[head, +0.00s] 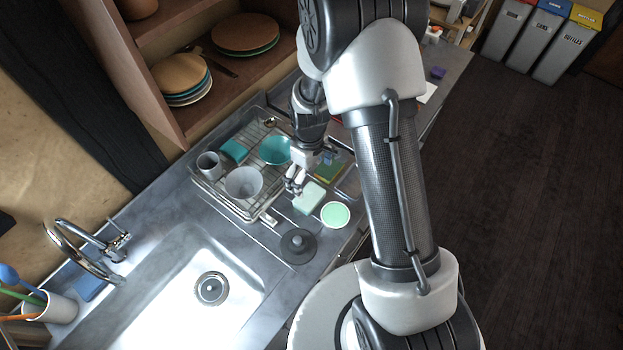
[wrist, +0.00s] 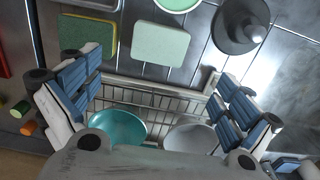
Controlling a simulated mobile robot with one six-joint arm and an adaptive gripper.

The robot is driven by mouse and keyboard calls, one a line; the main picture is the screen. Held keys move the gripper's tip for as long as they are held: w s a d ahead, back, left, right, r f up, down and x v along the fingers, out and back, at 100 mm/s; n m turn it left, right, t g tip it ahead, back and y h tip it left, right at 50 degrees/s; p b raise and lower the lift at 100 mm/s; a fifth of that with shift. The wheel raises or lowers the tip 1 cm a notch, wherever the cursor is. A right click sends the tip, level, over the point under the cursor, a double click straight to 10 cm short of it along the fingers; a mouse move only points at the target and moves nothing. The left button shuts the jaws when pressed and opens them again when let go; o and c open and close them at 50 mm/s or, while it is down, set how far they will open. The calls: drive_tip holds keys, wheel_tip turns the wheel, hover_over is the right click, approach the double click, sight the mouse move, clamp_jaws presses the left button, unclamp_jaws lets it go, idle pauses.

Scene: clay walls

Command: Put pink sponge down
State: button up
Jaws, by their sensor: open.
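I see no pink sponge in either view. A pale green sponge (head: 309,198) lies flat on the counter beside the dish rack; it also shows in the wrist view (wrist: 160,44). A darker green sponge with a yellow edge (head: 328,172) lies next to it, and is left of it in the wrist view (wrist: 89,38). My gripper (head: 296,181) is by the rack's edge, close to the pale green sponge. In the wrist view my gripper (wrist: 155,80) has its fingers wide apart with nothing between them.
The wire dish rack (head: 265,218) holds a teal bowl (head: 277,150), a grey bowl (head: 243,183) and a mug (head: 209,163). A round green-topped item (head: 335,214) and a dark grey knobbed disc (head: 298,244) stand near the sponges. The sink (head: 180,305) is at lower left.

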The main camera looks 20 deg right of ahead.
wheel_tip(320, 180, up, 13)
drive_tip(key=s+m+t, duration=0.1)
drive_tip(key=m, duration=0.1)
drive_tip(key=s+r+m+t, duration=0.3)
drive_tip(key=s+r+m, duration=0.2)
drive_tip(key=s+r, duration=1.2)
drive_tip(key=s, duration=0.3)
drive_tip(key=shift+s+r+t, duration=0.15)
drive_tip(key=shift+r+t, duration=0.15)
drive_tip(key=shift+r, duration=0.1)
